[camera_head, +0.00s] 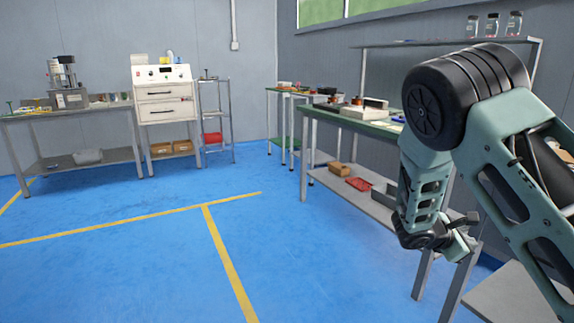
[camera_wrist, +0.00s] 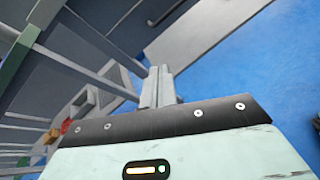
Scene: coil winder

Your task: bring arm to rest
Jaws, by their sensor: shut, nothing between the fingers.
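My arm is at the right of the head view, folded at a black joint with its lower part hanging down. My gripper (camera_head: 462,240) is at the low end of the arm, in front of the right workbench's legs. In the wrist view, my gripper (camera_wrist: 159,75) shows its two grey fingers together, shut with nothing between them. Blue floor and bench legs lie beyond the fingers.
The right workbench (camera_head: 304,150) with a lower shelf stands close beside my arm. A left workbench (camera_head: 20,114), a white cabinet with drawers (camera_head: 163,92) and a wire rack (camera_head: 216,115) stand along the back wall. The blue floor (camera_head: 130,260) in the middle is clear.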

